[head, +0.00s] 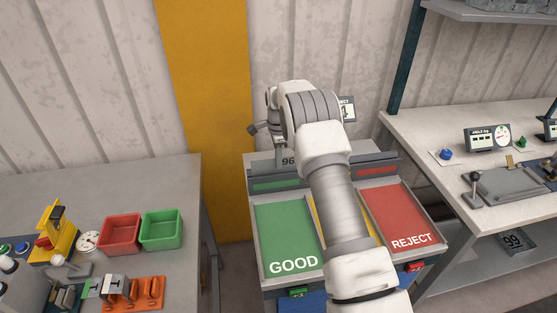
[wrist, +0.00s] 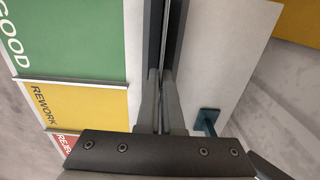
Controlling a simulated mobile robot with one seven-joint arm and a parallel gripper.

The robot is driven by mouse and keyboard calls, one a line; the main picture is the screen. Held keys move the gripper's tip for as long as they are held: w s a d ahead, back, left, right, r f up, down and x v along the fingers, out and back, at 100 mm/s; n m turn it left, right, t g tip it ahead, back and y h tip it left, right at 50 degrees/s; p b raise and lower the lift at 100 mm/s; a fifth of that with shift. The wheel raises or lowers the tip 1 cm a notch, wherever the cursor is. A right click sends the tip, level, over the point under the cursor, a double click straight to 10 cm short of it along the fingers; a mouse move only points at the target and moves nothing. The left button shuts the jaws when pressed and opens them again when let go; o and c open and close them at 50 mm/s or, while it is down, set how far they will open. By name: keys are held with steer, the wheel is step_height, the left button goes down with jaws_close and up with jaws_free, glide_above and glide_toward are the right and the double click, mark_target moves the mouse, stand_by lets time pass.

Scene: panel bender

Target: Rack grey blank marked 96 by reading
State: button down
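The grey blank (head: 288,161) marked 96 stands upright at the rack (head: 345,177) behind the sorting zones, above the rack's green label. My arm covers part of it. In the wrist view my gripper (wrist: 160,78) points down with its fingers close together on a thin upright edge, which looks like the blank seen edge-on. A dark rack bar runs alongside. The green GOOD zone (head: 285,232) lies in front of the blank. I cannot tell whether the blank's lower edge is seated.
A yellow REWORK zone (wrist: 80,107) and a red REJECT zone (head: 397,213) lie beside GOOD. The left bench holds a red bin (head: 119,234), a green bin (head: 161,230) and tools. The right bench holds an angle gauge (head: 487,138). A plate marked 99 (head: 513,241) is below.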

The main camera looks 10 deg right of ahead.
steer(key=shift+f, duration=0.2)
steer(key=c, duration=1)
jaws_free()
step_height(320, 180, up, 18)
steer(key=shift+f, duration=0.25)
